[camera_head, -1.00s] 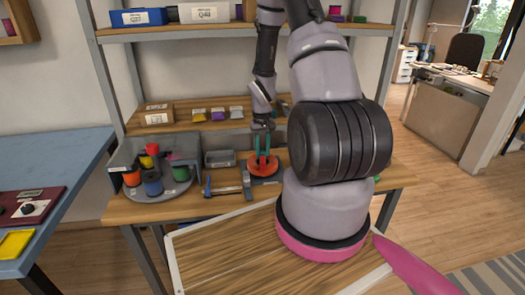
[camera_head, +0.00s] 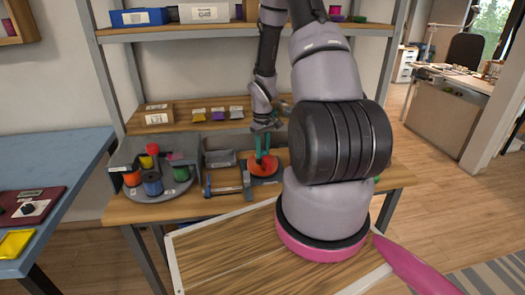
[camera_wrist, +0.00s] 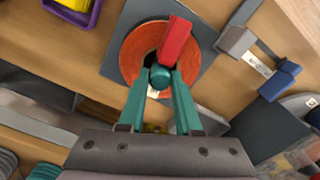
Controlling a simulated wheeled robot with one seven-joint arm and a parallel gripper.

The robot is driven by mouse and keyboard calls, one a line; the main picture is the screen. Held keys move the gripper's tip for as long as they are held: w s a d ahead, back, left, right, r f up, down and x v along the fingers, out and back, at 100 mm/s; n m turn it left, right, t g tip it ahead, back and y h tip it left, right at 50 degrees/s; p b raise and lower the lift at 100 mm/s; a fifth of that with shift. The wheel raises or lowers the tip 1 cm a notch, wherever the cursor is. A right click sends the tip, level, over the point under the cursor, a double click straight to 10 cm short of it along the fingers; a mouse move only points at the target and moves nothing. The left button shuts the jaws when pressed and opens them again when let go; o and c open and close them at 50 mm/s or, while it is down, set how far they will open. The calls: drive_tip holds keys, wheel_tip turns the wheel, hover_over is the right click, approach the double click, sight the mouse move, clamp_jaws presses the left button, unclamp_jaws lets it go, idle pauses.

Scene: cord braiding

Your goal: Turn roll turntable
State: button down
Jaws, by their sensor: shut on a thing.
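A round orange-red disc (camera_head: 263,167) lies on a dark square plate on the workbench. In the wrist view the disc (camera_wrist: 137,42) carries a red bar (camera_wrist: 176,42) and a small round dark teal knob (camera_wrist: 160,76). My gripper (camera_head: 263,158) reaches down over the disc. Its teal fingers (camera_wrist: 159,80) close around the knob, just beside the red bar; the exact contact is partly hidden by the fingertips. A grey round turntable (camera_head: 165,191) with several coloured rolls stands at the left end of the bench, apart from my gripper.
A grey bracket with a blue-handled part (camera_head: 208,186) stands between the turntable and the disc. A grey tray (camera_head: 219,159) lies behind it. Small coloured packets (camera_head: 218,115) and a box (camera_head: 157,114) sit on the raised shelf. My arm hides the bench's right part.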

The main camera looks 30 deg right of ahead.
idle(0.4)
drive_tip(key=c, duration=0.6)
unclamp_jaws()
drive_tip(key=shift+r, duration=0.1)
wheel_tip(320, 180, up, 11)
